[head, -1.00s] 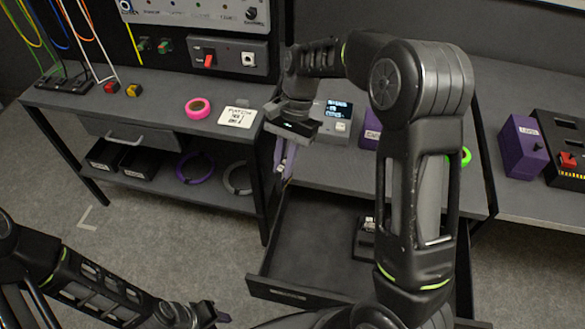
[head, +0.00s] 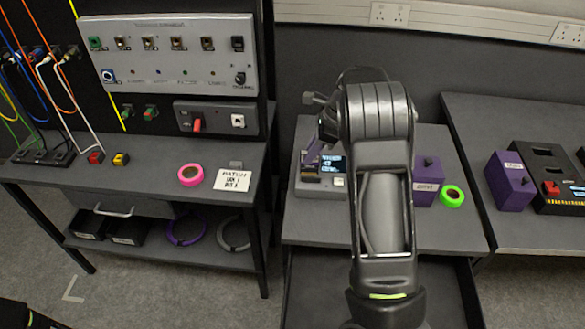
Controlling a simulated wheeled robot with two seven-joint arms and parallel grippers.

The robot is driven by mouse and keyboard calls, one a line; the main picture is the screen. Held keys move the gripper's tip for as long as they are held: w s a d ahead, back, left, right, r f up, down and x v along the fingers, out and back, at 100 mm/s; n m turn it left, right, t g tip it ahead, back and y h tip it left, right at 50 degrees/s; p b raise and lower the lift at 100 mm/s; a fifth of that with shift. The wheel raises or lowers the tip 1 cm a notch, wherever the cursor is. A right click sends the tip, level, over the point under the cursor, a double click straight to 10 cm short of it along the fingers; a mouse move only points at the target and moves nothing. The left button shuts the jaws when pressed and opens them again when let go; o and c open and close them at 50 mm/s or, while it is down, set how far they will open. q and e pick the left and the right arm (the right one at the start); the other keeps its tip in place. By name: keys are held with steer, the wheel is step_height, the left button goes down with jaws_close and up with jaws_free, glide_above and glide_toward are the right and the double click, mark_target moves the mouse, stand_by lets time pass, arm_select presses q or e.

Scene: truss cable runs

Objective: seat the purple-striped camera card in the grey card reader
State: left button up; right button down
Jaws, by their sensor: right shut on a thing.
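The grey card reader (head: 309,188), with a small lit blue display, stands on the middle table near its left edge. My right gripper (head: 312,160) is over the reader's back left part, its fingers pointing down. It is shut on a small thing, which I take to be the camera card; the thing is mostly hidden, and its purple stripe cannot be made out. I cannot tell whether it touches the reader. My right arm covers part of the table right of the reader. My left gripper is out of view.
A purple box (head: 428,186) and a green tape roll (head: 452,196) stand right of my arm. A pink tape roll (head: 190,174) and a white note card (head: 233,180) lie on the left bench. An open drawer (head: 312,290) sticks out below the middle table.

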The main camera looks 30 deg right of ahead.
mark_target(311, 167)
steer(key=shift+w+d+r+m, duration=0.1)
steer(key=shift+w+d+m, duration=0.1)
steer(key=shift+d+m, duration=0.15)
step_height(311, 167, down, 2)
steer(key=shift+f+b, duration=0.1)
steer(key=shift+b, duration=0.95)
steer(key=shift+f, duration=0.5)
steer(key=shift+s+f, duration=0.1)
steer(key=shift+f+b, duration=0.4)
steer(key=shift+f, duration=1.15)
stand_by(2.3)
